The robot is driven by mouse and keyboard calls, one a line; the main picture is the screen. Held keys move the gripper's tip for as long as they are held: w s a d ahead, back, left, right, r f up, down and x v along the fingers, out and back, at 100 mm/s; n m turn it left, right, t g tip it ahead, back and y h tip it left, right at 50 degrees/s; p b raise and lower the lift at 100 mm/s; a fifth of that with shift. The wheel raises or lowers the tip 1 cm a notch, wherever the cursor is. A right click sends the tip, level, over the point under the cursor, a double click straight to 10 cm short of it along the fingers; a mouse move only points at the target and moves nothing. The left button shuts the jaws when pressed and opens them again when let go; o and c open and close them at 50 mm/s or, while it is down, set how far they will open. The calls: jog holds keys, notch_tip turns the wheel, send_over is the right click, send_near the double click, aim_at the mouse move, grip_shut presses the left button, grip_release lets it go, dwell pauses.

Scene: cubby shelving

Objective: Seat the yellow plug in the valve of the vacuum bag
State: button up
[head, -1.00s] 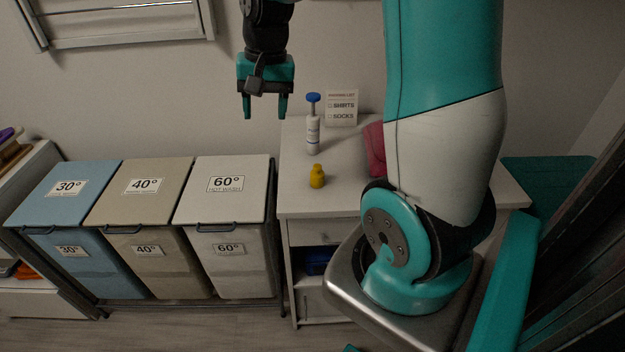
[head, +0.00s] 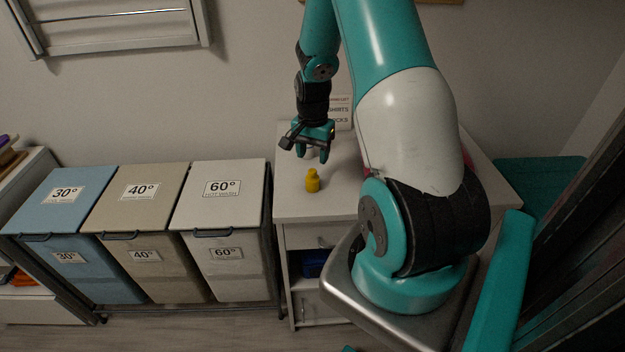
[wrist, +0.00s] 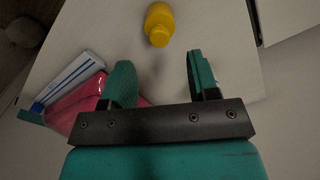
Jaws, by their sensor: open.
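The yellow plug (head: 312,181) stands upright on the white cabinet top, near its front left. It also shows in the wrist view (wrist: 159,24), beyond the fingertips. My gripper (head: 313,152) is open and empty above the cabinet top, behind the plug and apart from it. Its two teal fingers (wrist: 160,75) are spread in the wrist view. A pink-red item (wrist: 82,107), perhaps the vacuum bag, lies beside the left finger; in the head view my arm hides most of it. I cannot make out a valve.
The cabinet top (head: 290,200) is clear around the plug. A packing-list card (head: 341,112) stands at the back. Three laundry bins (head: 222,190) stand to the left. A white-and-blue item (wrist: 70,77) lies by the pink-red one.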

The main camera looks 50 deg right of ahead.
aim_at(312, 170)
jog(key=shift+a+f+p, duration=0.15)
jog(key=shift+f+p, duration=0.85)
jog(key=shift+f, duration=1.65)
jog(key=c, duration=1)
